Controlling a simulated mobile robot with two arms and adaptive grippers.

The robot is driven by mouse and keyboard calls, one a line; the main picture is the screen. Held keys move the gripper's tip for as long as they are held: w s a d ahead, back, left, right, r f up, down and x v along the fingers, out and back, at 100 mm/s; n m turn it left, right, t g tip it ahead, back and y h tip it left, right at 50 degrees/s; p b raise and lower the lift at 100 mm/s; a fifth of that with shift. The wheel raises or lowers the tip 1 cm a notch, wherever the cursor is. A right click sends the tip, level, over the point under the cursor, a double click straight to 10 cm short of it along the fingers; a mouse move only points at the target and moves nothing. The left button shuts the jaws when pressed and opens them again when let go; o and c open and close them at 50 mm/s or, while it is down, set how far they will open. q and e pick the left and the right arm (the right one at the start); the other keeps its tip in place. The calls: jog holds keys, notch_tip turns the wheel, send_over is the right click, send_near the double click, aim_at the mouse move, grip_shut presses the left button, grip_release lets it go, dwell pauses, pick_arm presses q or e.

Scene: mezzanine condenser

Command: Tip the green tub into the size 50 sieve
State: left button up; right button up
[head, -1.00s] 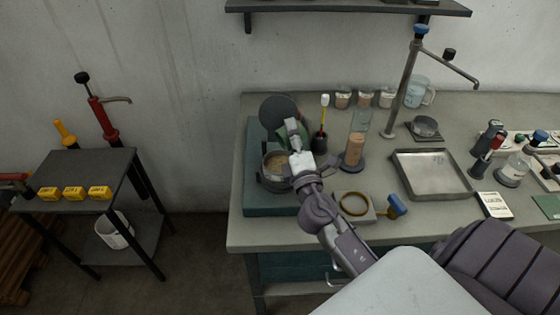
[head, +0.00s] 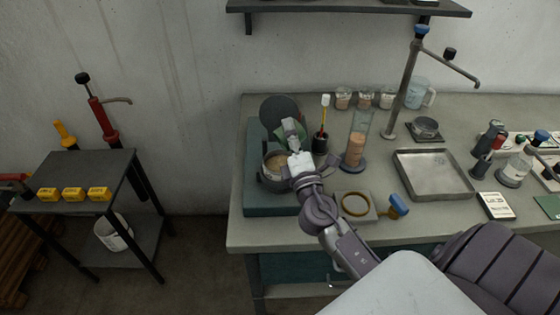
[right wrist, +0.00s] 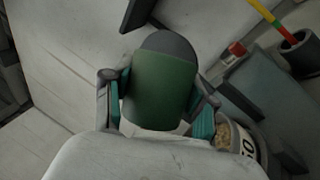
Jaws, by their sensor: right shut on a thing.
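My right gripper (head: 291,136) is shut on the green tub (right wrist: 163,88), with one finger on each side of it in the right wrist view. In the head view the tub is mostly hidden behind the gripper, with a little green showing. It is held tilted over the back of the round metal sieve (head: 268,178). The sieve sits on a teal base at the bench's left end and holds tan grains. In the right wrist view its label (right wrist: 246,143) is partly cut off, with a 0 readable. My left gripper is not in view.
A dark round disc (head: 279,110) stands behind the sieve. A black brush holder (head: 320,142) and a glass cylinder with tan grains (head: 356,150) are close on the right. A brass-rimmed ring (head: 355,204) and a metal tray (head: 433,174) lie farther right.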

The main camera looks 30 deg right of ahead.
jog(key=shift+w+d, duration=0.1)
jog(key=shift+d, duration=0.1)
jog(key=shift+s+a+r+n, duration=0.15)
jog(key=shift+s+a+n, duration=0.15)
jog(key=shift+a, duration=0.15)
jog(key=shift+w, duration=0.1)
jog(key=m+p, duration=0.1)
jog(key=d+m+g+p, duration=0.1)
jog(key=m+p, duration=0.1)
jog(key=d+m+p, duration=0.1)
jog(key=p, duration=0.1)
jog(key=shift+w+r+m+g+h, duration=0.1)
jog(key=shift+w+m+g+h, duration=0.2)
jog(key=shift+g+h, duration=0.1)
jog(key=shift+s+d+f+m, duration=0.1)
jog(key=shift+s+f+m, duration=0.05)
jog(key=shift+f+m, duration=0.45)
jog(key=shift+s+f, duration=0.1)
jog(key=shift+s, duration=0.05)
jog(key=shift+r+p, duration=0.3)
jog(key=shift+p, duration=0.1)
jog(key=d+f+m+g+y+p, duration=0.4)
jog(key=d+f+m+y+p, duration=0.2)
jog(key=m+p, duration=0.4)
jog(key=shift+d+f+m+g, duration=0.35)
jog(key=shift+d+m, duration=0.4)
jog(key=shift+m, duration=1.25)
